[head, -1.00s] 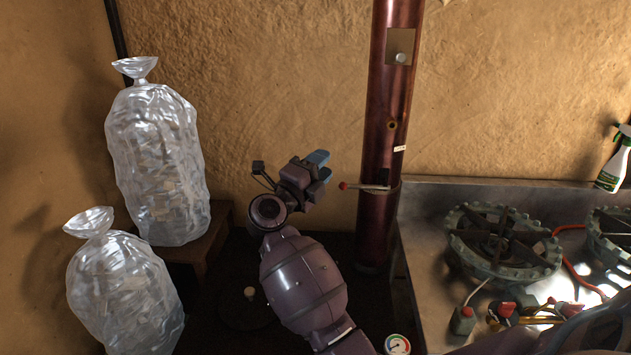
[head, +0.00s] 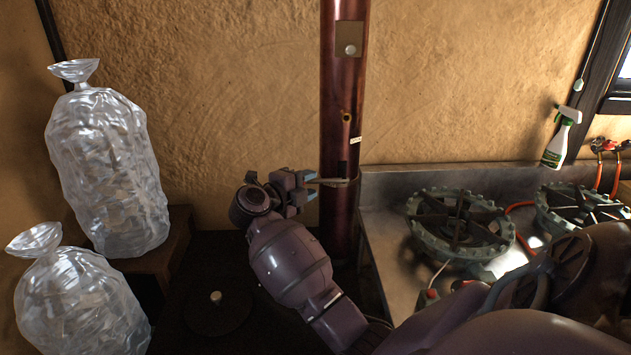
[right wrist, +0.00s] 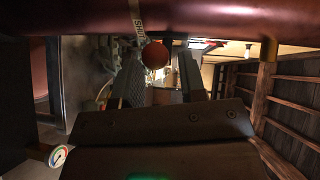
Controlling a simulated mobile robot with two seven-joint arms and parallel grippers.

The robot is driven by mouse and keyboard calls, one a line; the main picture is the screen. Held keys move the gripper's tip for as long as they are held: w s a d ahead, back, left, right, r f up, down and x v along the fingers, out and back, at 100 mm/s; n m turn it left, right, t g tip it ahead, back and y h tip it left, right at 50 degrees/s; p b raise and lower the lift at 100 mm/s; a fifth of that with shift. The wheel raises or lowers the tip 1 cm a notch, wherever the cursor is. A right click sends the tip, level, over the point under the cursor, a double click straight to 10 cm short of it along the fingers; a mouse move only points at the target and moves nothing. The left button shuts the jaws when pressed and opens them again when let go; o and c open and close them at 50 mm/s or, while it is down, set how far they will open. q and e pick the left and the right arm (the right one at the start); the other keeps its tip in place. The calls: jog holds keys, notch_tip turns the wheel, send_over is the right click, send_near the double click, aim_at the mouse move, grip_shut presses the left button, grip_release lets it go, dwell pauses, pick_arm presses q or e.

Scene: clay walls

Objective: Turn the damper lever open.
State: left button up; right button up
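The damper lever (head: 338,183) is a thin pale rod on the dark red flue pipe (head: 342,100), pointing left and roughly level. Its red ball knob (right wrist: 155,54) shows in the right wrist view, between the two dark fingers. My right gripper (head: 311,185) is at the lever's free end, left of the pipe, and hides the knob in the head view. Its fingers are apart, with a gap visible beside the knob. A small pale label (right wrist: 137,17) on the pipe seems to read "SHUT". My left gripper is not in view.
Two clear filled bags (head: 108,175) (head: 80,305) stand at the left. A steel counter (head: 385,215) with burners (head: 460,222) and a spray bottle (head: 560,140) is to the right. A dark surface with a round plate (head: 218,312) lies below my right arm.

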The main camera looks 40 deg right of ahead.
aim_at(313, 182)
jog(key=shift+w+d+f, duration=0.1)
jog(key=shift+d+f, duration=0.05)
jog(key=shift+d, duration=0.6)
jog(key=shift+d+f, duration=0.1)
jog(key=shift+d, duration=0.65)
grip_shut()
